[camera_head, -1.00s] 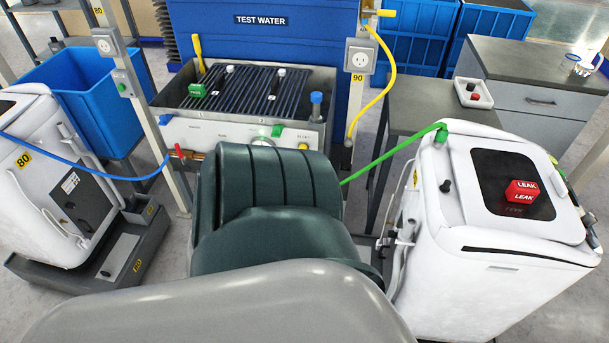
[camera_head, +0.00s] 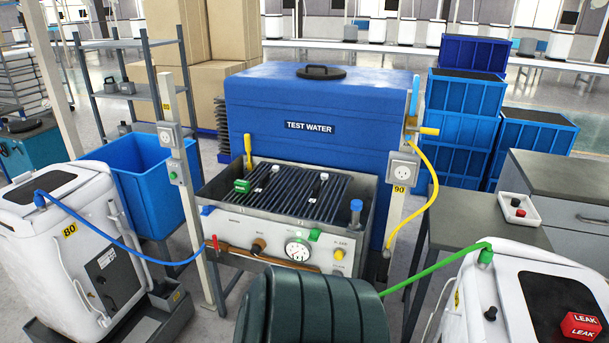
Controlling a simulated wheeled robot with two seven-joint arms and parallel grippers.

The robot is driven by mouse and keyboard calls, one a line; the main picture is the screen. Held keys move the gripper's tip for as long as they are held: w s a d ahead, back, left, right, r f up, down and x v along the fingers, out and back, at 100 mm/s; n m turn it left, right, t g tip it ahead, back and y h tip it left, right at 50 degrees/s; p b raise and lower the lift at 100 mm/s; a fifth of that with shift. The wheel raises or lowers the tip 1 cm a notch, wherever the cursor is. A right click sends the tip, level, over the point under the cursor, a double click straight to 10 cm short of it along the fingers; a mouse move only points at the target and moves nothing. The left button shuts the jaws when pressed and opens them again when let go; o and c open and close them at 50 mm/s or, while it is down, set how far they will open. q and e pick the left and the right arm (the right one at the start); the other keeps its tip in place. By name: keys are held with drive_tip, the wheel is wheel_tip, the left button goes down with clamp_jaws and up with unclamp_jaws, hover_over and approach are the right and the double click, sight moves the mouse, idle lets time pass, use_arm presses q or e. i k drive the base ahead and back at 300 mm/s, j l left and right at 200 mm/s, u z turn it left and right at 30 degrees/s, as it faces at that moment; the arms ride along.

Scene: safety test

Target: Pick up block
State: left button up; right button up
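A red block marked LEAK (camera_head: 581,326) sits on the dark top panel of the white machine (camera_head: 470,300) at the lower right. A smaller green block (camera_head: 242,186) sits on the dark grille (camera_head: 300,196) of the test bench, at its left side. The task does not say which block is meant. Neither my left nor my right gripper is in the head view, so nothing shows in or near them.
The blue TEST WATER tank (camera_head: 310,100) stands behind the bench. A yellow hose (camera_head: 428,185), green hose (camera_head: 440,262) and blue hose (camera_head: 120,245) cross the area. A white tray (camera_head: 519,216) with small red and black items lies on the grey side table (camera_head: 470,234).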

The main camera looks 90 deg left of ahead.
sight(242, 185)
drive_tip(key=i+j, duration=0.35)
drive_tip(key=u, duration=3.4)
